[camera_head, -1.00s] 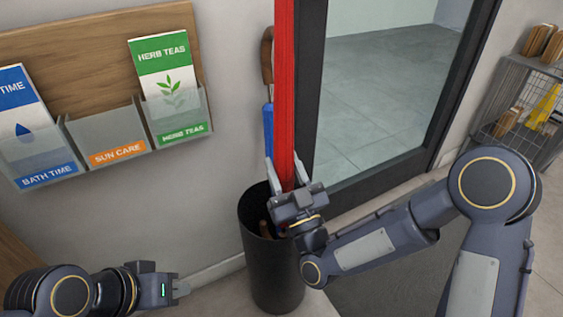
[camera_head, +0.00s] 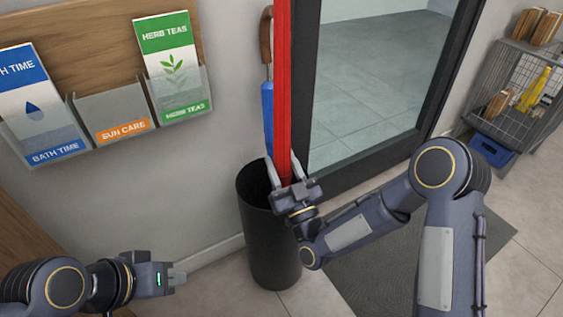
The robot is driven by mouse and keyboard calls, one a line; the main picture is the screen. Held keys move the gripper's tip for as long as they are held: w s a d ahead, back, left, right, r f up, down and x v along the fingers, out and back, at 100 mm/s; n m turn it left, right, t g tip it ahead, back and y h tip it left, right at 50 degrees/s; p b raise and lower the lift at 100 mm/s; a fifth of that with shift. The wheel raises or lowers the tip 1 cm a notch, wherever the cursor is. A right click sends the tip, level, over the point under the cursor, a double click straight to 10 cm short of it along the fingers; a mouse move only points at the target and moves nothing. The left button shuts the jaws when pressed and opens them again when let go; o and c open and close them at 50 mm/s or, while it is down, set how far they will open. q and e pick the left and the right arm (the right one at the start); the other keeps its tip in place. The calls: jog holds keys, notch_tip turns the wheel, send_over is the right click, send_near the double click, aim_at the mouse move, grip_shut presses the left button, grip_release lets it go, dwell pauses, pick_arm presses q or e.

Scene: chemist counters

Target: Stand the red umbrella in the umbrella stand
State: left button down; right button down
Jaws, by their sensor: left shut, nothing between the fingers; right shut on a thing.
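The red umbrella (camera_head: 283,80) is upright and runs out of the top of the picture. My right gripper (camera_head: 286,172) is shut on it, just above the rim of the black umbrella stand (camera_head: 272,245). The umbrella's lower end is hidden behind my gripper, so I cannot tell whether it is inside the stand. A blue umbrella (camera_head: 267,120) with a brown curved handle stands upright behind the red one, at the stand's far side. My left gripper (camera_head: 178,277) is shut and empty, low at the left, apart from the stand.
A wall rack (camera_head: 112,117) with leaflets hangs at the upper left. A dark-framed glass door (camera_head: 375,90) is behind the stand. A wire basket (camera_head: 525,95) with goods and a blue box (camera_head: 492,150) are at the right. A grey mat (camera_head: 400,265) lies on the floor.

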jog(key=c, duration=0.7)
grip_release()
jog(key=shift+c, duration=0.2)
jog(key=v, duration=0.8)
jog(key=shift+p, duration=0.4)
